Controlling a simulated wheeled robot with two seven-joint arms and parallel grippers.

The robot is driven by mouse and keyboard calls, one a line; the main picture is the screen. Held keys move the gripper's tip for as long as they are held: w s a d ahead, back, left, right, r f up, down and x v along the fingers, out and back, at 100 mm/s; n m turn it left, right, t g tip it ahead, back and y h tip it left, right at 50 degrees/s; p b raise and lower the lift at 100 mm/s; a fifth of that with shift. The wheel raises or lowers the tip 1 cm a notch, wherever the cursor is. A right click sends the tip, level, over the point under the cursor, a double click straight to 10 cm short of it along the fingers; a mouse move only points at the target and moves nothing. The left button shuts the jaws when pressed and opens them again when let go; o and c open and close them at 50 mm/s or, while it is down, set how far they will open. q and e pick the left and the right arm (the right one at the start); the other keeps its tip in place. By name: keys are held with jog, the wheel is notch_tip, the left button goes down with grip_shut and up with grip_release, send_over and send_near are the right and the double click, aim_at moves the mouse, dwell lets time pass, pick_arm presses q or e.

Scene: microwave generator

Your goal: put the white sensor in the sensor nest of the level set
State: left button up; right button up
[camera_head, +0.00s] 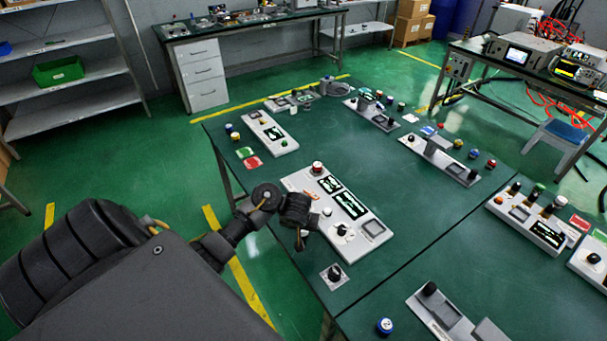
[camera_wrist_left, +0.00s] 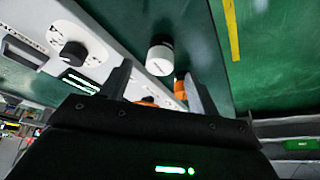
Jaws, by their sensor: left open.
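The white sensor (camera_wrist_left: 160,55) is a short white cylinder with a dark band at its top end, on the green table beside the panel in the left wrist view. My left gripper (camera_wrist_left: 158,90) is open, its two fingers either side of the space in front of the sensor, and holds nothing. In the head view my left gripper (camera_head: 300,237) is at the panel's near left side and hides the sensor.
An orange-topped part (camera_wrist_left: 180,86) lies close to the sensor. A small plate with a black knob (camera_head: 334,275) sits near the table edge. Other panels and coloured buttons stand farther back and right. The table middle (camera_head: 330,130) is clear.

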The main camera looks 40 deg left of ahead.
aim_at(303, 232)
pick_arm(q)
jog(key=b+x, duration=0.3)
jog(key=x, duration=0.2)
jog(key=shift+w+a, duration=0.15)
jog(key=c, duration=1.2)
jog(key=shift+r, duration=0.1)
